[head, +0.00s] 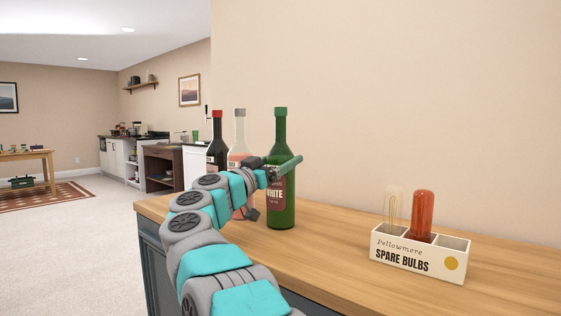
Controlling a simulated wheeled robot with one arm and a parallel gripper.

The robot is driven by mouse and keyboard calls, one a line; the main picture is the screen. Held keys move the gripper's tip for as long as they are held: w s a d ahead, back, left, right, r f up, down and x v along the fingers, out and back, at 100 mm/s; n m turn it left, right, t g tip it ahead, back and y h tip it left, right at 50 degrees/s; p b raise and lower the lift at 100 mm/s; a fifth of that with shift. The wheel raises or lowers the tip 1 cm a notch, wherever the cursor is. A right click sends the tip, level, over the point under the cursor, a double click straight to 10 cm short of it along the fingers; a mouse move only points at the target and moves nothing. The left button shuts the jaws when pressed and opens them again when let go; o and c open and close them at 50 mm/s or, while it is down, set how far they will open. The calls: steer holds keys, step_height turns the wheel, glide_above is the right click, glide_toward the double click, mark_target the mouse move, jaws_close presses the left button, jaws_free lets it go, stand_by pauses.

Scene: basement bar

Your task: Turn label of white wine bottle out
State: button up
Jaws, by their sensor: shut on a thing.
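The white wine bottle (281,142) is green with a green cap and stands upright on the wooden counter. Its dark red label (275,196) reads "WHITE", sits toward the left of the visible side and is partly turned away. My gripper (281,170) is shut on the white wine bottle just above the label. A finger crosses the front of the glass. My arm reaches in from the lower left and hides part of the bottles behind it.
A dark bottle with a red cap (217,138) and a pink bottle with a pale cap (239,138) stand close left. A "SPARE BULBS" box (417,257) with bulbs stands at the right. Bare counter (335,228) lies between it and the white wine bottle. A wall is behind.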

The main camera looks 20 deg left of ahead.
steer(key=shift+s+h, duration=0.1)
steer(key=shift+h, duration=0.2)
steer(key=shift+r+m+h, duration=0.15)
steer(key=shift+m+h, duration=0.35)
steer(key=shift+h, duration=0.1)
steer(key=shift+g+h, duration=0.3)
steer(key=shift+g, duration=0.1)
steer(key=shift+m+g+h, duration=0.3)
steer(key=shift+m, duration=0.1)
steer(key=o, duration=1)
steer(key=s+a, duration=0.6)
steer(key=s, duration=0.4)
